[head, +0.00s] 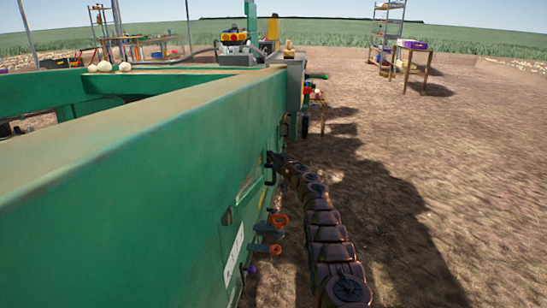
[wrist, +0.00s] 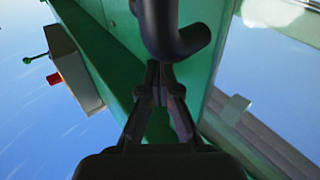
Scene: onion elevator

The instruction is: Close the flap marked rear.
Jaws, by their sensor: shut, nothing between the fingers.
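The green machine's long side wall (head: 200,150) fills the left of the head view. My arm reaches along it, and my gripper (head: 274,160) is at the wall beside a dark handle (head: 269,178). I cannot read a rear marking or tell clearly which panel is the flap. In the wrist view my gripper (wrist: 160,70) is shut and empty, its fingertips together. A dark curved bar (wrist: 170,25) with a hooked end lies just past the tips, in front of green panels (wrist: 120,30). I cannot tell whether the fingers touch it.
A grey box (wrist: 75,70) with a red button and green lever is left in the wrist view. Orange-and-grey fittings (head: 268,235) and a white label (head: 234,255) are low on the wall. A shelf (head: 385,35) and table (head: 415,48) stand far right; the ground between is open.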

